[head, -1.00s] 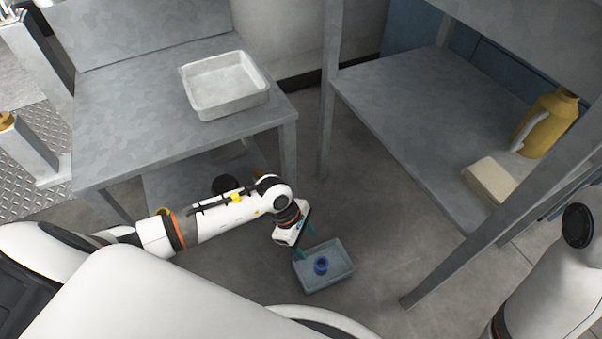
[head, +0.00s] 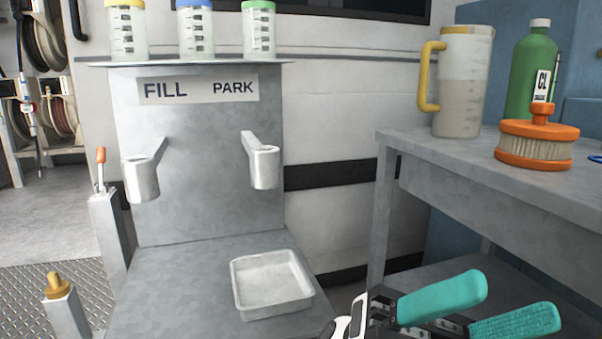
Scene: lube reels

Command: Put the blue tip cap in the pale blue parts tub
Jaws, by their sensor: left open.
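My left gripper (head: 507,304) shows at the lower right in the head view, with its two teal fingers apart and nothing between them. The blue tip cap and the pale blue parts tub are out of view now. My right gripper is not in view.
A metal tray (head: 272,285) rests on the grey bench (head: 185,285), under the FILL and PARK sign (head: 200,89). The grey table (head: 480,175) at right holds a yellow-handled jug (head: 462,85), green bottle (head: 531,70) and orange-rimmed brush-like part (head: 538,146).

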